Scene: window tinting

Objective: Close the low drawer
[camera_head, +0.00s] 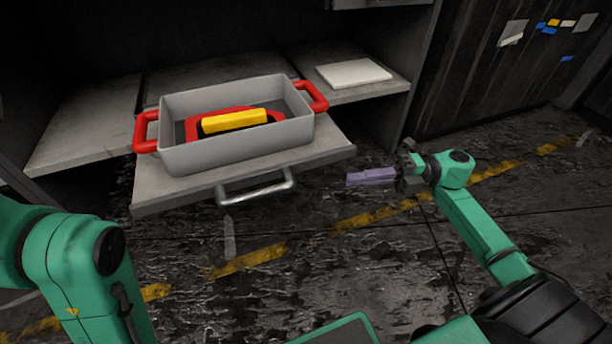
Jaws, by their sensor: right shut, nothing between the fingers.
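A low drawer (175,193) with a flat grey top sticks out from the dark cabinet. Its metal bar handle (256,191) faces me on the front edge. A grey bin (240,138) with red handles sits on the drawer. My right gripper (350,178) has purple fingers and is shut and empty. In the picture it is to the right of the drawer handle and apart from it. My left arm comes in at the lower left, but its gripper is outside the view.
A red and black item with a yellow block (234,121) lies in the bin. A white flat item (353,73) lies on the shelf at right. The dark floor between me and the drawer has worn yellow stripes and looks mostly clear.

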